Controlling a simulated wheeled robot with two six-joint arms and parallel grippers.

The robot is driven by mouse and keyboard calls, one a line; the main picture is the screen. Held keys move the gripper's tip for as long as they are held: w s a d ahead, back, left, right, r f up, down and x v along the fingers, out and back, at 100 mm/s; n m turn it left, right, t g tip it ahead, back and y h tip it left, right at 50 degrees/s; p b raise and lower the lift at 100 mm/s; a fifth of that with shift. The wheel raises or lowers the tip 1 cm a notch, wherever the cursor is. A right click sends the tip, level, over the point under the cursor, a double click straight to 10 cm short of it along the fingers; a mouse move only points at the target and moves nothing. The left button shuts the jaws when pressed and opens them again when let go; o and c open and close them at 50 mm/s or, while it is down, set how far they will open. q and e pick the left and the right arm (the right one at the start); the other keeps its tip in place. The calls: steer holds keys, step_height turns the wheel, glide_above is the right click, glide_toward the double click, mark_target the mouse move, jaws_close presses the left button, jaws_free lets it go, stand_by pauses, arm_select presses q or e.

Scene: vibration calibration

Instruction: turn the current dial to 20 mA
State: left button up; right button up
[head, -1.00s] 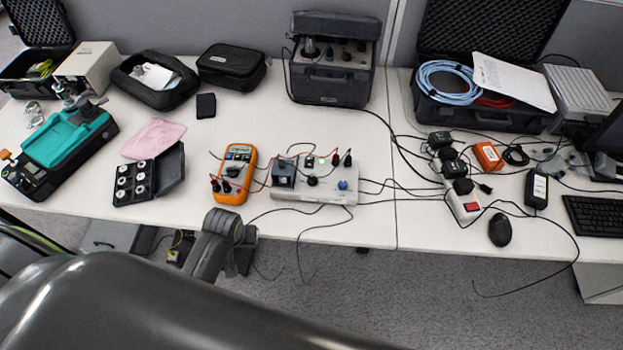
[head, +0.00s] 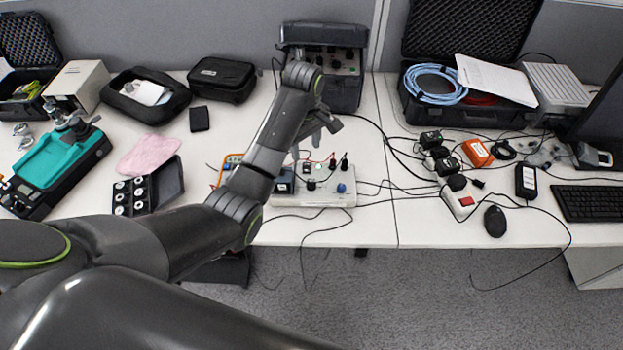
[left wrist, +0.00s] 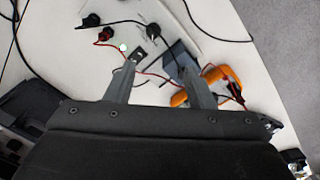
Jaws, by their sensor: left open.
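The light grey control box (head: 330,198) sits near the front edge of the table, with a black dial (head: 311,184) and a blue knob (head: 341,188) on top. The dial's setting is too small to read. My left gripper (head: 320,138) is open and empty, above and behind the box. In the left wrist view its two fingers (left wrist: 160,64) are apart, with part of the box top (left wrist: 138,40) beyond them. An orange multimeter (head: 225,173) beside the box is mostly hidden by my left arm; it also shows in the wrist view (left wrist: 229,76). My right gripper is not in view.
Red and black leads run between box and multimeter. A dark instrument case (head: 347,85) stands behind the box. Loose black cables cross the table to a power strip (head: 461,200) at the right. A black case with round weights (head: 137,195) lies at the left.

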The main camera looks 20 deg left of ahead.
arm_select(q)
steer(key=w+d+r, duration=0.1)
steer(key=r, duration=0.1)
steer(key=b, duration=0.2)
glide_toward(312, 183)
steer(key=shift+n, duration=0.3)
step_height(312, 183, down, 9)
steer(key=shift+w+a+r, duration=0.1)
steer(key=shift+w+r, duration=0.05)
steer(key=shift+c, duration=0.3)
steer(key=c, duration=0.9)
steer(key=shift+c, duration=0.2)
